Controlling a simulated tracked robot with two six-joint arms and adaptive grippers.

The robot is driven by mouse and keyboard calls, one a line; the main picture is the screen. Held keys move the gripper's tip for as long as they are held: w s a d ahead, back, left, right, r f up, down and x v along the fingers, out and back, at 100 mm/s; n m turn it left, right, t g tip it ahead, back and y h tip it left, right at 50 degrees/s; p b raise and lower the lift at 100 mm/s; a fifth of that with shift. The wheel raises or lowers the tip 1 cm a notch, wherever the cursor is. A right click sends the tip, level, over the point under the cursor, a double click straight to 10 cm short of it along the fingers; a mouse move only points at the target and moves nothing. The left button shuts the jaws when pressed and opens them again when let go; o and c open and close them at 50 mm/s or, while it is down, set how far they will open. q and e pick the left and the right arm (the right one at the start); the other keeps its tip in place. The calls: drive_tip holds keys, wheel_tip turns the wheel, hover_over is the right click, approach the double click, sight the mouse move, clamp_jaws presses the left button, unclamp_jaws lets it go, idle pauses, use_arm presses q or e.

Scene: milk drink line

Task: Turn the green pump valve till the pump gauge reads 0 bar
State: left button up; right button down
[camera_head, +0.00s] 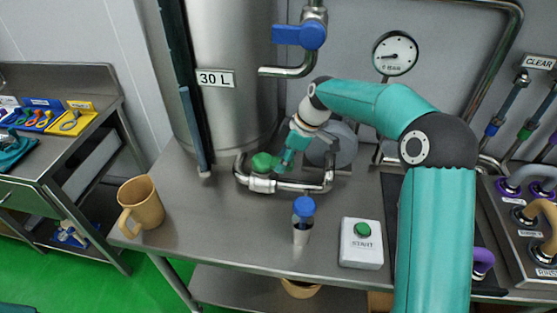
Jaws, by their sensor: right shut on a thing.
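The green pump valve (262,162) sits on the steel pipe loop at the foot of the tank. My right gripper (282,164) reaches in from the right, beside the valve, and is shut on its green handle. The fingertips are small and partly merge with the handle in the head view. The round white pump gauge (395,54) is on the back wall at the upper right. Its needle points left, but the scale is too small to read. My left gripper is not in view.
A tan mug (142,203) stands at the table's left end. A blue-capped vial (303,220) and a white START box (362,244) stand near the front edge. A blue valve (301,35) is above.

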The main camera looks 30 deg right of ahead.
drive_tip(key=shift+w+d+r, duration=0.1)
drive_tip(key=shift+w+r, duration=0.05)
drive_tip(key=shift+r, duration=0.05)
drive_tip(key=c, duration=0.7)
unclamp_jaws()
drive_tip(key=shift+w+f, duration=0.1)
drive_tip(key=v, duration=1.2)
drive_tip(key=shift+f, duration=0.1)
